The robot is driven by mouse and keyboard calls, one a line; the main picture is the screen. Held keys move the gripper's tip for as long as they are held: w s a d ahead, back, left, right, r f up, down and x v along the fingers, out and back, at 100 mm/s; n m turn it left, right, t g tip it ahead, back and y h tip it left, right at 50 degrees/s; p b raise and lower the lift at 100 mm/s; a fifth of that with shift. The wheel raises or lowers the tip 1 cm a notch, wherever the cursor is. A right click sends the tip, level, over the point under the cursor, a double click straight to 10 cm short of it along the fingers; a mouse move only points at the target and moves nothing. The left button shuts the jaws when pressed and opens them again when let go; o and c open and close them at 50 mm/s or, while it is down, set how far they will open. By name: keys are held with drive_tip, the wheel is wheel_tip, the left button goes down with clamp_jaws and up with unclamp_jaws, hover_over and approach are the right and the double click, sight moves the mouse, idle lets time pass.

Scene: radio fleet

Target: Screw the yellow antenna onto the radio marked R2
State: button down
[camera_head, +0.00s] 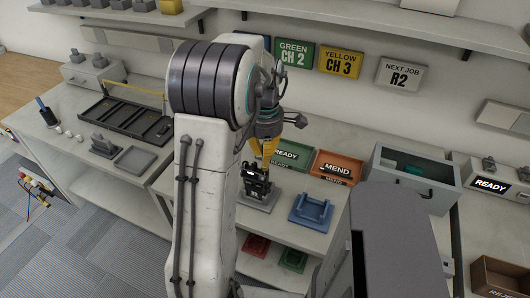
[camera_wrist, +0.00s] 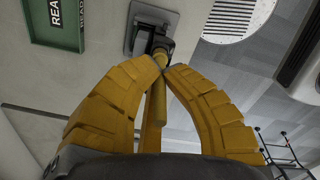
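A black radio (camera_head: 256,182) stands upright in a grey stand (camera_head: 262,200) on the bench; its marking is not legible. It also shows beyond my fingertips in the wrist view (camera_wrist: 160,42). My gripper (camera_head: 268,152) is directly above the radio, pointing down. In the wrist view its yellow fingers (camera_wrist: 163,68) are closed together around a slim yellow rod, the yellow antenna (camera_wrist: 154,112). The antenna's far end lies at the radio's top; the fingers hide whether it touches or is seated.
A green READY tray (camera_head: 288,153) and an orange MEND tray (camera_head: 338,168) lie behind and right of the radio. An empty blue stand (camera_head: 311,208) is beside it. A grey open box (camera_head: 415,180) stands farther right. A wall sign reads NEXT JOB R2 (camera_head: 400,75).

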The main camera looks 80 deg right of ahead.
drive_tip(key=shift+m, duration=1.6)
drive_tip(key=c, duration=1.3)
unclamp_jaws()
drive_tip(key=shift+c, duration=0.2)
wheel_tip(320, 180, up, 12)
drive_tip(key=shift+f, duration=0.1)
